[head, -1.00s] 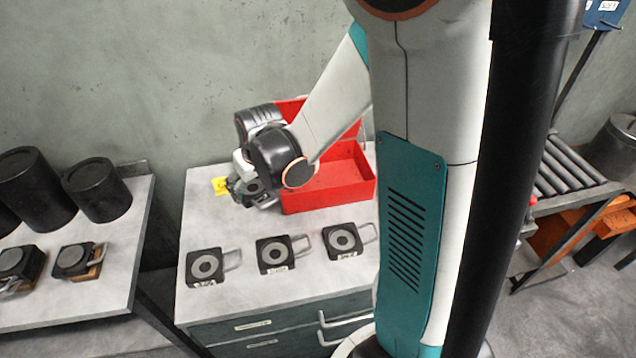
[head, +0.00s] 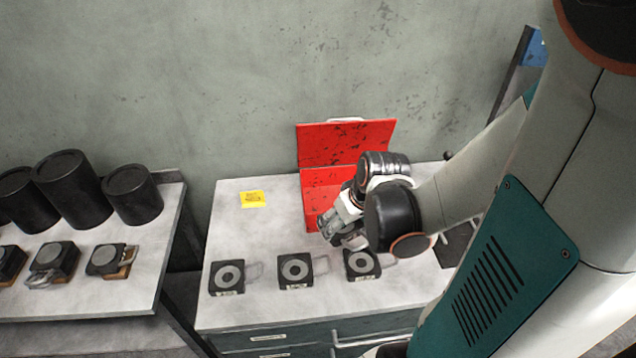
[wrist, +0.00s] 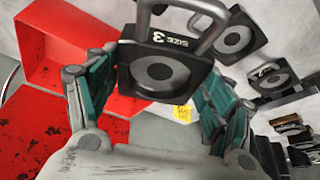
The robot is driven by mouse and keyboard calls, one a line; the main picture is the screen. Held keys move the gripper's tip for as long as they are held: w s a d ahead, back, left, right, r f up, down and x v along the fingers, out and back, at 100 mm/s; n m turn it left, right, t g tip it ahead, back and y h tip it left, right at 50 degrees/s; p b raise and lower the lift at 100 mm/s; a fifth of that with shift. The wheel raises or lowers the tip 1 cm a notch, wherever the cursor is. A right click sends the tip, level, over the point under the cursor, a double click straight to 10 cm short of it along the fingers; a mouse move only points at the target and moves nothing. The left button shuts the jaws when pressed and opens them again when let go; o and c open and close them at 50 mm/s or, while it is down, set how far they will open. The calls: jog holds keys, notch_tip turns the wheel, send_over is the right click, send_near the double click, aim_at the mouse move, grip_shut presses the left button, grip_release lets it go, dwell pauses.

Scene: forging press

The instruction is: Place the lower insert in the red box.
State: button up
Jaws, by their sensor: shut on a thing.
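My gripper (head: 338,228) is shut on a dark square insert (wrist: 160,70) with a round grey face, a metal loop handle and a "SIZE 3" label. The wrist view shows it between the two teal fingers; in the head view my gripper largely hides it. The red box (head: 313,192) stands open at the back of the table, its lid (head: 345,143) raised behind it. My gripper is in front of the box and partly covers it. In the wrist view the box (wrist: 75,45) is left of the held insert, which is apart from it.
Three similar inserts lie in a row along the table front: left (head: 228,277), middle (head: 295,270) and right (head: 361,264), close to my gripper. A yellow note (head: 252,199) lies left of the box. A left table holds black cylinders (head: 133,194) and several small blocks.

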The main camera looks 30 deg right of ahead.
jog(key=w+d+b, duration=0.1)
jog(key=w+d, duration=0.3)
jog(key=w, duration=0.5)
jog(key=w+d+b, duration=0.2)
jog(key=w+d, duration=0.2)
jog(key=w, duration=0.4)
notch_tip(320, 180, down, 11)
jog(key=b, duration=0.3)
jog(key=shift+w+d, duration=0.15)
jog(key=shift+w+d+f+b, duration=0.1)
jog(key=shift+w+f+b, duration=0.15)
jog(key=shift+b, duration=0.1)
jog(key=shift+s+f, duration=0.1)
jog(key=shift+f, duration=0.05)
jog(key=o, duration=2.1)
jog(key=p+v, duration=0.3)
jog(key=v, duration=0.9)
jog(key=shift+p, duration=0.35)
